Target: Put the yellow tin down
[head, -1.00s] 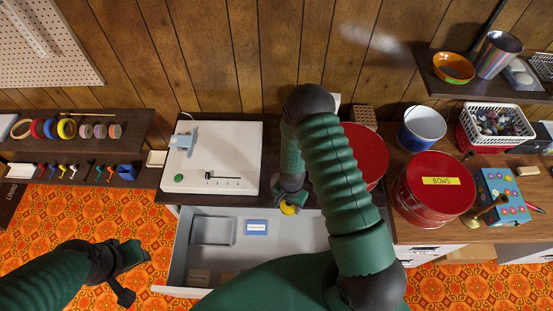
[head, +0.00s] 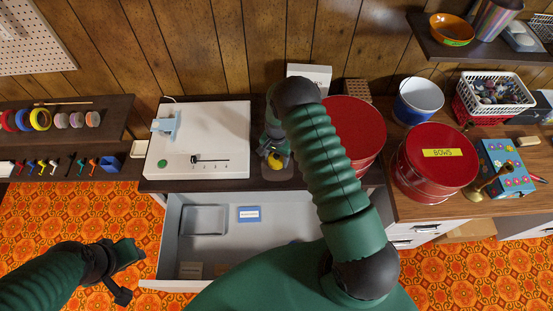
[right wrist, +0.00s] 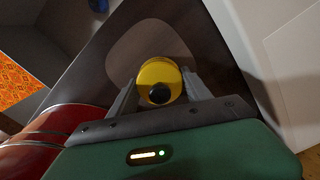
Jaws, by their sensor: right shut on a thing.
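The yellow tin (head: 275,161) is small and round with a dark knob or spot on its face. It is between the fingers of my right gripper (head: 274,155), over the dark tabletop strip (head: 262,183) between the white machine and a big red tin. The right wrist view shows the yellow tin (right wrist: 172,75) held by both fingers of my right gripper (right wrist: 160,86), above dark wood. I cannot tell whether the tin touches the wood. My left gripper (head: 127,253) is low at the left over the orange floor, apart from everything; its jaw state is unclear.
The white machine (head: 215,130) stands left of the tin. The red tin (head: 355,130) is close on the right, partly behind my arm. An open grey drawer (head: 280,218) juts out in front. A white box (head: 318,72) stands behind. Another red tin marked BOWS (head: 435,175) is further right.

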